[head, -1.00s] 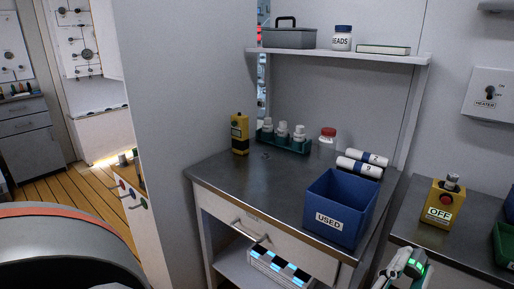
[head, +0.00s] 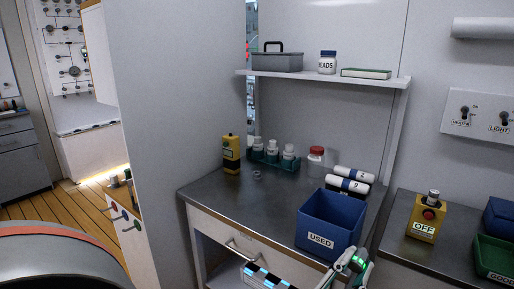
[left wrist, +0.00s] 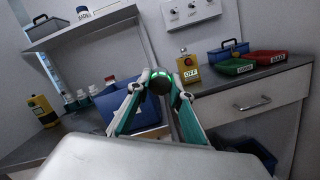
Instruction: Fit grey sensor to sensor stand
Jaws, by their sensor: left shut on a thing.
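My left gripper (head: 346,277) is at the bottom edge of the head view, in front of the table and below the blue USED bin. I cannot make out a sensor stand for sure; a small grey ring-like piece (head: 257,175) lies on the table beside the yellow device (head: 231,154). My right gripper is not in view.
The dark tabletop (head: 235,192) has free room at its front left. The USED bin (head: 330,222), a green rack of white bottles (head: 273,160), a red-capped jar (head: 316,162) and white rolls (head: 350,180) stand there. A yellow OFF box (head: 426,218) is on the right counter.

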